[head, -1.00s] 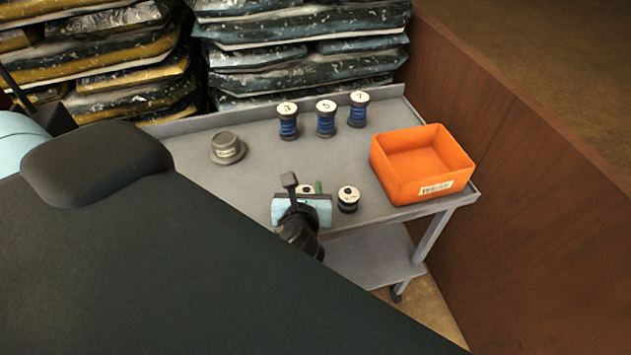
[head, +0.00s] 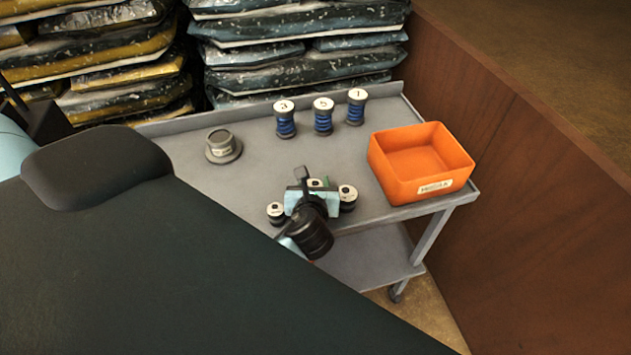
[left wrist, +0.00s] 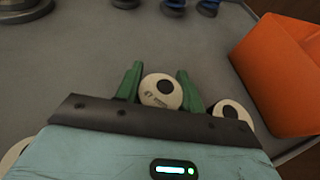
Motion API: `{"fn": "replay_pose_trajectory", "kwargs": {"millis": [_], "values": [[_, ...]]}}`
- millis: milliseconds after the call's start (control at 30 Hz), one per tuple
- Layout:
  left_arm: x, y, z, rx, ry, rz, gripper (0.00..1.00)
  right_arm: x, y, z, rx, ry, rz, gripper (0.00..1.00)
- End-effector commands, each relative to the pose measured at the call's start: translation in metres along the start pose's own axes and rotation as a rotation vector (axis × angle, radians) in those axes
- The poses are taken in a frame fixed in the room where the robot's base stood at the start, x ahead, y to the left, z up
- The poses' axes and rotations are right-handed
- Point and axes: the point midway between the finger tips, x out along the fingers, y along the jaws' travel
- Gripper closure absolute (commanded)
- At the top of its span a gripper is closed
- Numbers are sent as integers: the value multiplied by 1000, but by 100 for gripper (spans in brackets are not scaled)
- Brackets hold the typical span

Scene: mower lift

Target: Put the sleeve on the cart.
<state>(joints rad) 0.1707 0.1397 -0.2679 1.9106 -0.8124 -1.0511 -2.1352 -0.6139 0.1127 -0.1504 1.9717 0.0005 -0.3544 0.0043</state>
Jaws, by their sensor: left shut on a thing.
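My left gripper (head: 315,186) is over the near part of the grey cart (head: 185,165). In the left wrist view its green fingers (left wrist: 160,76) are shut on a round, white-topped piece (left wrist: 160,92) with a dark centre hole. Its body below the top is hidden, and I cannot tell whether it touches the cart top. Similar white-topped pieces stand to the left (head: 276,210) and right (head: 347,194) of the gripper. A grey flanged part (head: 222,145) stands farther left. I cannot tell for sure which of these is the sleeve. My right gripper is not in view.
Three blue spools with numbered white tops (head: 323,117) stand along the back. An orange bin (head: 425,187) with a label sits at the right end. Stacked bags (head: 300,50) are behind the cart, and a brown wall (head: 540,200) is to the right. The cart's middle is clear.

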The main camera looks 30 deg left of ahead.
Motion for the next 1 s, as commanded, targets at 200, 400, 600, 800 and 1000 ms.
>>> {"fn": "replay_pose_trajectory", "kwargs": {"millis": [200, 400, 600, 800, 1000], "values": [[0, 0, 4, -3, -7, -1, 98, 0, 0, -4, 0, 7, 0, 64], [1, 0, 0, -2, -3, 0, 50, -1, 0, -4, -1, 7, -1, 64], [1, 0, 0, -2, -3, 0, 40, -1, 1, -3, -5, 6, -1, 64], [0, 0, 2, -3, -3, 0, 40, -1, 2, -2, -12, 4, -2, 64], [-22, 0, 3, -2, -2, -2, 40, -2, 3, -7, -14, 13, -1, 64]]}}
